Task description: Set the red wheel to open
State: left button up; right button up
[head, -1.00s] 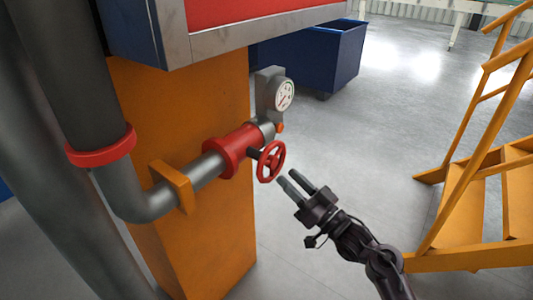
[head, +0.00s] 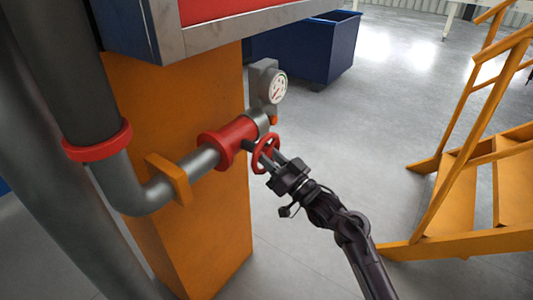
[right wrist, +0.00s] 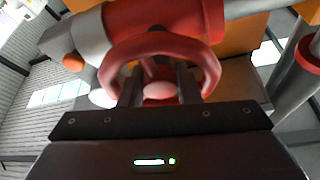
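The red wheel (head: 273,140) sits on the red valve body (head: 228,141) of a grey pipe, in the middle of the head view. My right gripper (head: 271,161) is at the wheel, its fingertips reaching the rim and partly hidden by it. In the right wrist view the wheel (right wrist: 205,62) fills the upper middle. The two fingers of the right gripper (right wrist: 159,80) stand apart inside its rim, on either side of the hub (right wrist: 160,91). I cannot tell whether they touch the wheel. My left gripper is not in view.
A pressure gauge (head: 277,87) stands just behind the valve. An orange column (head: 205,235) is behind the pipe (head: 145,195). A blue bin (head: 325,50) is at the back, and orange stairs (head: 462,200) are at the right. The floor between is clear.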

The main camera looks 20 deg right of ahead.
jog(key=shift+c, duration=0.8)
